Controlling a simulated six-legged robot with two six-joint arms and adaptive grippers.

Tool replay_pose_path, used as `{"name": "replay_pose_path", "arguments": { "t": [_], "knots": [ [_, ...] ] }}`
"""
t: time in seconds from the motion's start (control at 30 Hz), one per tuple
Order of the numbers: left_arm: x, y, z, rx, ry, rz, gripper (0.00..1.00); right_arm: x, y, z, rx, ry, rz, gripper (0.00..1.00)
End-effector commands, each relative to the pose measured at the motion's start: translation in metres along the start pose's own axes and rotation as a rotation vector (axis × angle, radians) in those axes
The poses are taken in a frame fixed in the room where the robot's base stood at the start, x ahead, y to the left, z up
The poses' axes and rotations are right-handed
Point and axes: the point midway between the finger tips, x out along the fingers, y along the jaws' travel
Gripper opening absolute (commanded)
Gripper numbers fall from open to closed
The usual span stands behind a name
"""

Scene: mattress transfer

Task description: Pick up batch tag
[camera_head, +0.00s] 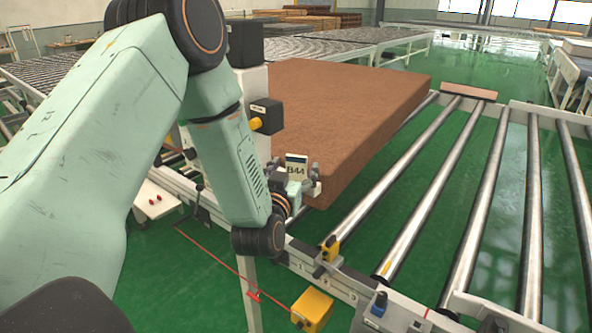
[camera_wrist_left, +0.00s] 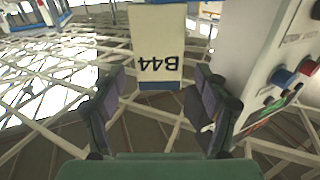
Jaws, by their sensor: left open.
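The batch tag (camera_head: 296,165) is a small pale card marked B44, standing in front of the near corner of the brown mattress (camera_head: 350,98). In the left wrist view the tag (camera_wrist_left: 158,40) appears upside down, with a blue band along its lower edge. My left gripper (camera_head: 297,180) is at the tag's lower part. In the left wrist view its open fingers (camera_wrist_left: 160,82) lie to either side of the tag's lower end, with gaps showing on both sides. What supports the tag is hidden. My right gripper is not in view.
The mattress lies on a conveyor with metal rollers (camera_head: 480,195). A yellow box (camera_head: 312,310) and a red pull cord (camera_head: 215,262) are along the conveyor's near side. A control panel (camera_wrist_left: 275,60) stands right in the wrist view.

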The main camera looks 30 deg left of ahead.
Motion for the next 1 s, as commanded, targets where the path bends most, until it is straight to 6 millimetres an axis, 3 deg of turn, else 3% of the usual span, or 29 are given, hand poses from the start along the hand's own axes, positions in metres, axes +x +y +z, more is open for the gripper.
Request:
{"name": "replay_pose_path", "arguments": {
  "t": [0.2,0.47,1.0],
  "knots": [
    [0.019,0.000,0.000,0.000,0.000,0.000,0.74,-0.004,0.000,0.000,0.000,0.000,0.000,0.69],
    [0.020,0.000,0.000,0.000,-0.001,0.001,0.73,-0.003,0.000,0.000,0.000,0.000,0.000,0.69],
    [0.020,0.000,0.000,0.000,-0.001,0.000,0.27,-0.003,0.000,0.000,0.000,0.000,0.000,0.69]
  ]
}}
